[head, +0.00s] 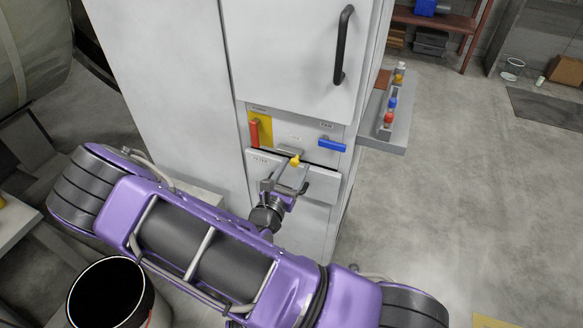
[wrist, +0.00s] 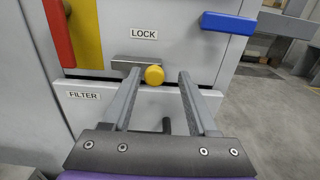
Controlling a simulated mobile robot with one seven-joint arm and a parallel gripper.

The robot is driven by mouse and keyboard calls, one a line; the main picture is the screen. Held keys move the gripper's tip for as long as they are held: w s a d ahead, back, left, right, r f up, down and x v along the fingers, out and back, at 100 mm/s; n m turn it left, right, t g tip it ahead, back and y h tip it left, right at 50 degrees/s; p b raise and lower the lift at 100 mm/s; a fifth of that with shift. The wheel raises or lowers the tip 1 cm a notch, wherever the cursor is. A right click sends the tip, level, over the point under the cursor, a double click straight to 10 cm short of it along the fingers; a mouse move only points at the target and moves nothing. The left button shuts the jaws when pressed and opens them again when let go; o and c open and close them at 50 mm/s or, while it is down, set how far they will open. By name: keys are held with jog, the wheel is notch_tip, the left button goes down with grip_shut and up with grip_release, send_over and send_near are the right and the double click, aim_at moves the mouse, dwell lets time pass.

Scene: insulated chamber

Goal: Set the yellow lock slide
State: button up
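The yellow lock slide knob (wrist: 154,75) sits on a grey metal bar (wrist: 128,62) below the LOCK label, on the white cabinet front. It also shows in the head view (head: 295,161). My gripper (wrist: 160,78) is open, with one finger on each side of the knob in the wrist view. The left finger is close to the knob; the gap on the right is wider. Whether the fingertips reach as deep as the knob is hard to tell. Nothing is held. In the head view my gripper (head: 283,186) is just below the knob, partly hidden by my wrist.
A red handle (head: 254,133) on a yellow plate is left of the slide, and a blue handle (head: 332,144) is right. A FILTER drawer front (wrist: 85,105) lies below. A black door handle (head: 343,45) is above. A side shelf (head: 390,137) holds small coloured items.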

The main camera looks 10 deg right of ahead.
jog(key=shift+a, duration=0.15)
jog(key=shift+s+a, duration=0.25)
jog(key=v, duration=1.6)
jog(key=shift+s+p, duration=0.3)
jog(key=shift+p, duration=0.1)
